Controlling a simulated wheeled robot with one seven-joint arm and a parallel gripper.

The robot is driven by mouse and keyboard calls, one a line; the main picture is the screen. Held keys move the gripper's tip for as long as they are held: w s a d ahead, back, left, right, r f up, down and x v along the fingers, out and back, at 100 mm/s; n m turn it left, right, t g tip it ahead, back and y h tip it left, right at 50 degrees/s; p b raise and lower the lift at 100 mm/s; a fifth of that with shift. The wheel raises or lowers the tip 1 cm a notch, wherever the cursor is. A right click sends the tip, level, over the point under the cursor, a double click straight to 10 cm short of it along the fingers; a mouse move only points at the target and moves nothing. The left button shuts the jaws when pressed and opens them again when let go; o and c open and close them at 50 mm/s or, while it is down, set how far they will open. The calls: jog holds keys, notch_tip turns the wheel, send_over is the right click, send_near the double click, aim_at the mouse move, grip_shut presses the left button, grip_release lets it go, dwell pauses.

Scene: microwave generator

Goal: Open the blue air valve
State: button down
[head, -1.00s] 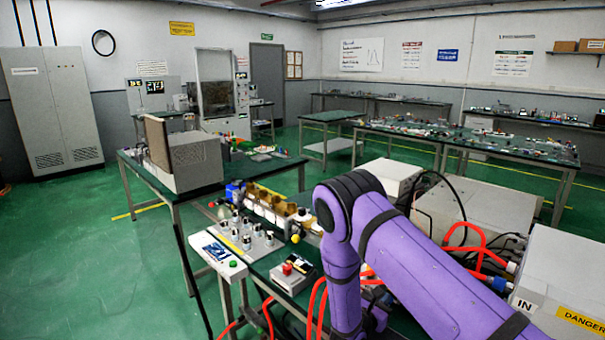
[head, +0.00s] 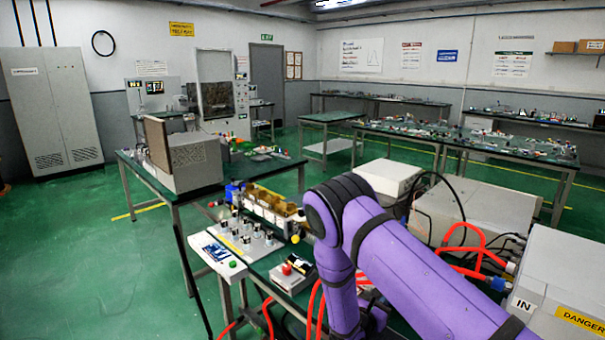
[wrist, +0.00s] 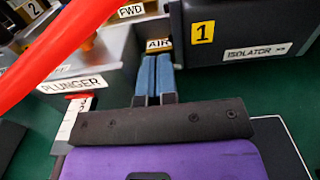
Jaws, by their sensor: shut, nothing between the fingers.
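In the wrist view, my gripper (wrist: 156,58) shows two blue-grey fingers side by side, shut with nothing between them. The fingertips point at the small white AIR label (wrist: 158,44), just below it in the picture. No separate blue valve handle can be made out there; the fingers may cover it. In the head view, my purple arm hides the gripper and the area around it.
A red hose (wrist: 50,50) crosses the wrist view's upper left. A grey box with a PLUNGER label (wrist: 72,84) stands left, and a dark box with an ISOLATOR label (wrist: 257,51) stands right. The head view shows a control panel (head: 218,253) on the bench and red hoses.

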jog(key=shift+w+d+r, duration=0.2)
jog(key=shift+w, duration=0.5)
jog(key=shift+w+r, duration=0.15)
jog(key=shift+r, duration=0.25)
jog(key=shift+a, duration=0.3)
jog(key=shift+f+v, duration=0.2)
jog(key=shift+v, duration=2.8)
jog(key=shift+d, duration=0.15)
jog(key=shift+s, duration=0.25)
